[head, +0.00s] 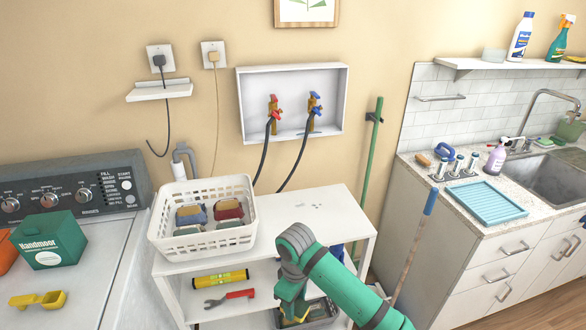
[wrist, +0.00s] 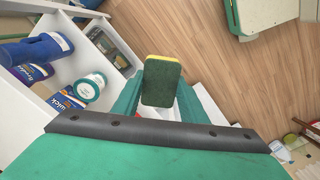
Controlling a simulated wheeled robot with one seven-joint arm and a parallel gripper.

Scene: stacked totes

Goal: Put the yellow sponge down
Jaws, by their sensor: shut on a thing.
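The yellow sponge (wrist: 161,82) has a dark green scouring face and a thin yellow edge. In the wrist view it sits between the two green fingers of my gripper (wrist: 157,100), which is shut on it. The sponge is in the air, with wood floor and a white shelf unit behind it. In the head view my green gripper (head: 291,300) points down in front of the right side of the white shelf cart (head: 330,196).
A white basket (head: 238,240) with several blocks stands on the cart's top, whose right part is mostly clear. A yellow level (head: 220,278) and a red-handled wrench (head: 238,295) lie on the shelf below. Blue containers (wrist: 38,48) stand on shelves in the wrist view.

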